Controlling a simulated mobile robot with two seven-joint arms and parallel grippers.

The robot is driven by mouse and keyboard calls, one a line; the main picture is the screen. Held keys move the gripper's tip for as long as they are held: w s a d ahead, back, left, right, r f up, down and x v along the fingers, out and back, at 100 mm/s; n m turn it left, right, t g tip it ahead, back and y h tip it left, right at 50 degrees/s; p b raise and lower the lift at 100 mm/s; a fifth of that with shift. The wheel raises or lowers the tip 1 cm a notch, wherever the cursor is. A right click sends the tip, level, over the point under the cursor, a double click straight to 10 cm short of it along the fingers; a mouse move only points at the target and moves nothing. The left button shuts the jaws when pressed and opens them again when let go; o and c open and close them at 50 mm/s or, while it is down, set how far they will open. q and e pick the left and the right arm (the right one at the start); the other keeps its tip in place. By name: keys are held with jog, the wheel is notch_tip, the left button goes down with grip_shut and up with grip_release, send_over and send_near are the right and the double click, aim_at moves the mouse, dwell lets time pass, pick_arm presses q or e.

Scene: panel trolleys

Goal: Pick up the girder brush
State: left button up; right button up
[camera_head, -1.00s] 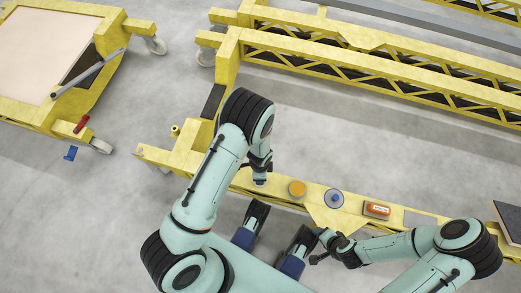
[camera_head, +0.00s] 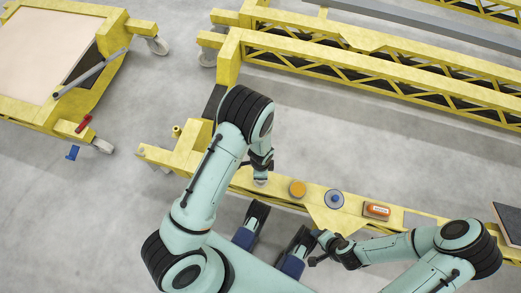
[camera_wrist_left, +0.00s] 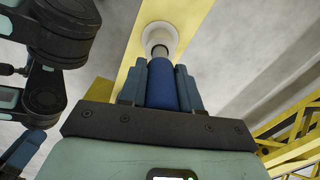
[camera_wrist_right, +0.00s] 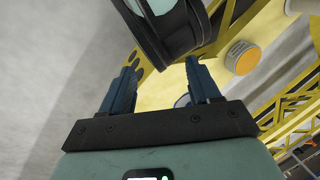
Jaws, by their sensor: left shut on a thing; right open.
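The girder brush, as I take it, is the thing with a thick blue handle (camera_wrist_left: 162,86) and a pale metal neck in the left wrist view. My left gripper (camera_wrist_left: 161,82) is shut around the handle. The far end of the neck lies over a round white holder (camera_wrist_left: 172,33) on the yellow girder; I cannot tell whether it is inside or above it. In the head view my left gripper (camera_head: 260,168) is over the girder's left part and hides most of the brush.
On the yellow girder (camera_head: 238,179), right of the left gripper, are an orange-topped tin (camera_head: 297,188), a blue round thing (camera_head: 334,199) and an orange labelled block (camera_head: 376,210). A yellow trolley (camera_head: 117,75) stands far left. Grey floor between is clear.

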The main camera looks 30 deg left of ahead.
pick_arm(q)
notch_tip(320, 180, up, 10)
jog(key=p, duration=0.3)
jog(key=shift+r, duration=0.25)
notch_tip(320, 180, up, 7)
jog(key=p, duration=0.1)
jog(key=shift+p, duration=0.4)
pick_arm(e)
jog(key=s+a+r+g, duration=0.2)
jog(key=s+r, duration=0.3)
jog(key=shift+s+a+r+y, duration=0.15)
jog(key=shift+s+r+y, duration=0.15)
jog(key=shift+y, duration=0.1)
pick_arm(q)
jog(key=shift+w+r, duration=0.1)
jog(key=shift+r, duration=0.05)
